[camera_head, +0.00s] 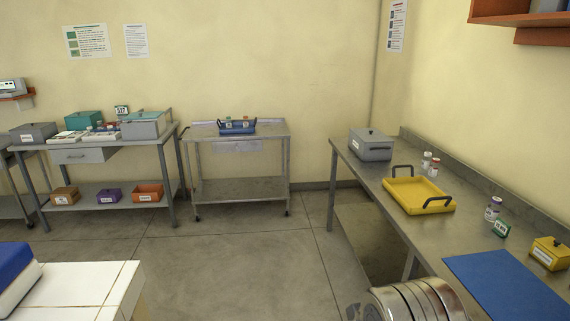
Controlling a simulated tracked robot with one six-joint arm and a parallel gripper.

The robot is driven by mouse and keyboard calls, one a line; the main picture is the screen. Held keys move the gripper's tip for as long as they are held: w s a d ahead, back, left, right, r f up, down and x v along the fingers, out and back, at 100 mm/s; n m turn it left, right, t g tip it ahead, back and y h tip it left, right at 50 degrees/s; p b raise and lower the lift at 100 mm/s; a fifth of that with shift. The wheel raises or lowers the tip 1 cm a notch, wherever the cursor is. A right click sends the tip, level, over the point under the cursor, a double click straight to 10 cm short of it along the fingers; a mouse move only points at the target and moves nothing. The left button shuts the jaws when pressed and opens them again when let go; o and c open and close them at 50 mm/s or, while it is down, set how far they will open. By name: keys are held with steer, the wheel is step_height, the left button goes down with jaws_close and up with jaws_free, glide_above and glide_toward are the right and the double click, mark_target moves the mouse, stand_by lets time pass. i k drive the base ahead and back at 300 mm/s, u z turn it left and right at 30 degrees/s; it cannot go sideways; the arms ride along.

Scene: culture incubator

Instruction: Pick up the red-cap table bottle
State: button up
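Two small white bottles stand close together on the right-hand steel bench, behind the yellow tray. The nearer bottle (433,169) seems to have a red cap. The other bottle (426,162) is just behind it to the left, and its cap also looks reddish; the colours are hard to tell at this size. A third labelled bottle (493,211), with a dark cap, stands further right along the bench. My gripper is not clearly visible; a ribbed silver part at the bottom edge appears to be my arm.
The bench (388,170) holds a yellow tray (420,209) with dark handles, a grey box (371,151), a blue mat (505,288) and a yellow box (549,253). A trolley (262,131) carries a blue tray (238,130). The central floor is clear.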

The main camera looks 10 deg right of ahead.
mark_target(433, 167)
steer(key=z, duration=0.05)
steer(key=i, duration=2.15)
steer(key=z, duration=0.55)
steer(key=i, duration=1.25)
steer(key=z, duration=0.4)
